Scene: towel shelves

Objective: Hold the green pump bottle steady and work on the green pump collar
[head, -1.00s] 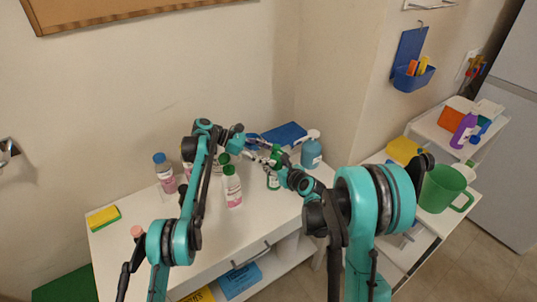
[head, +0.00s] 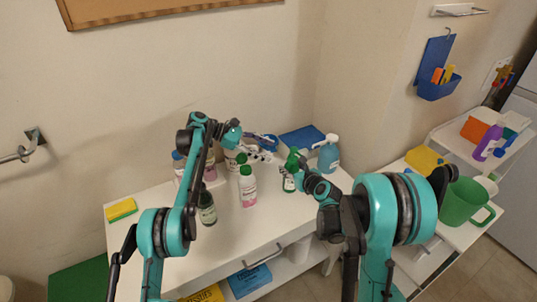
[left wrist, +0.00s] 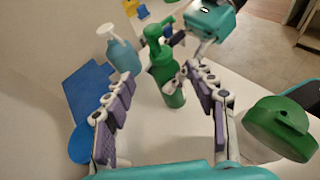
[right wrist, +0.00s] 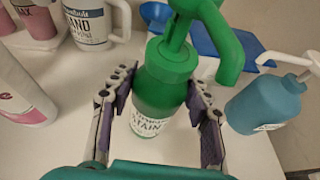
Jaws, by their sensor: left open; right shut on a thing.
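The green pump bottle (head: 289,183) stands upright on the white shelf top. In the right wrist view the bottle (right wrist: 158,95), with its green collar (right wrist: 168,58) and pump head, is between the fingers of my right gripper (right wrist: 160,108). That gripper is shut on the bottle body, below the collar. My left gripper (head: 268,152) is open and empty, to the left of the bottle. In the left wrist view the bottle (left wrist: 165,75) and collar (left wrist: 161,57) show beyond and between the spread left fingers (left wrist: 160,105), apart from them.
A blue pump bottle (head: 328,156) stands right of the green one. A white bottle with a green cap (head: 247,187) and a dark bottle (head: 207,207) stand to its left.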

